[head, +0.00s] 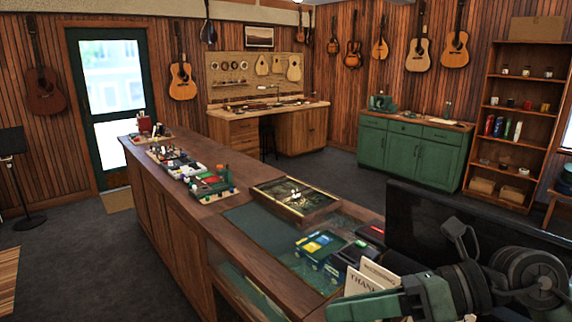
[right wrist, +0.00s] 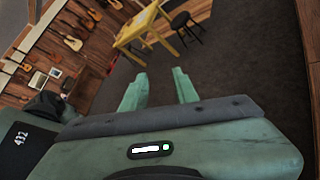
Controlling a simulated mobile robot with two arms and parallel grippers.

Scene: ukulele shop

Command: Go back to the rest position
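My right arm comes in at the lower right of the head view, its green gripper (head: 385,304) low in front of the near end of the counter. In the right wrist view the two green fingers of this gripper (right wrist: 160,82) stand apart. Nothing shows between them, only dark floor beyond. My left gripper is not in view.
A long wooden counter (head: 160,182) carries a framed display tray (head: 320,207), small boxes (head: 318,246) and a thank-you card (head: 372,280) near my right gripper. A dark monitor-like panel (head: 450,232) stands close behind my arm. Dark floor (head: 85,255) is open left of the counter.

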